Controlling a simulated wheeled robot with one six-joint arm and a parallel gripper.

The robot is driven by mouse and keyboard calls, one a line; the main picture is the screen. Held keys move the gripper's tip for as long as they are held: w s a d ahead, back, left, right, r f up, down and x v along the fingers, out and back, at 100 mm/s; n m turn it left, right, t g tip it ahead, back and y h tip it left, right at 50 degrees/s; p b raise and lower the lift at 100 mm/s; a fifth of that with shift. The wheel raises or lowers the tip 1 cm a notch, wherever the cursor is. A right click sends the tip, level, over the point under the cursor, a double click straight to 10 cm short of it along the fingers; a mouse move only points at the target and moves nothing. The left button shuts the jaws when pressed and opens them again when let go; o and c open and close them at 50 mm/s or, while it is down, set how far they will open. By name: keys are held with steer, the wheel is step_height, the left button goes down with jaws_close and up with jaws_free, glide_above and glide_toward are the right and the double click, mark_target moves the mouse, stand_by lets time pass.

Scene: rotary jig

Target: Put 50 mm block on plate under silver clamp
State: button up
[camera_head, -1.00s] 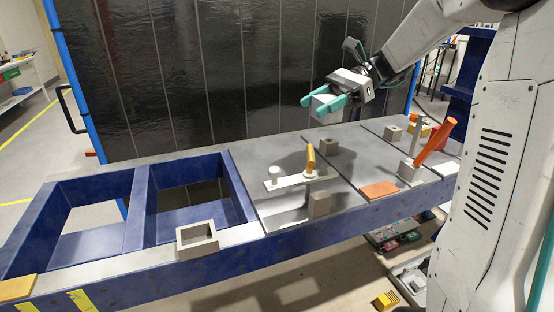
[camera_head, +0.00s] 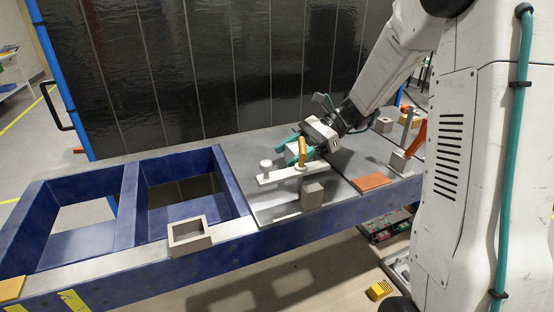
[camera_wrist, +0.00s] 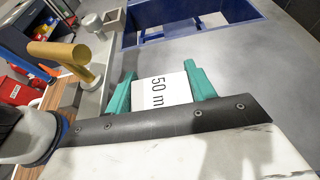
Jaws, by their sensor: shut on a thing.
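The white 50 mm block (camera_wrist: 165,90), with "50 m" readable on its face, is between the teal fingers of my gripper (camera_wrist: 162,78). My gripper (camera_head: 296,150) is shut on the block (camera_head: 291,151), just behind the clamp in the head view. The silver clamp (camera_head: 283,176) is a pale bar with a white round knob at its left end and a yellow handle (camera_head: 302,152). The handle also shows at the left of the wrist view (camera_wrist: 58,52). The grey metal plate (camera_head: 270,208) lies below the clamp. I cannot tell whether the block touches the plate.
A grey block (camera_head: 313,194) stands in front of the clamp bar. An orange pad (camera_head: 374,181) and an orange-handled clamp (camera_head: 417,140) are to the right. A hollow grey box (camera_head: 189,236) sits on the blue frame (camera_head: 130,205), left of the plate, beside open bays.

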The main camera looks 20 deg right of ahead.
steer(key=x, duration=0.4)
steer(key=shift+a+r, duration=0.15)
steer(key=shift+r, duration=0.05)
steer(key=shift+f, duration=0.15)
steer(key=o, duration=1.3)
steer(key=shift+c, duration=0.2)
steer(key=shift+r, duration=0.25)
steer(key=v, duration=1.2)
steer(key=shift+f, duration=0.15)
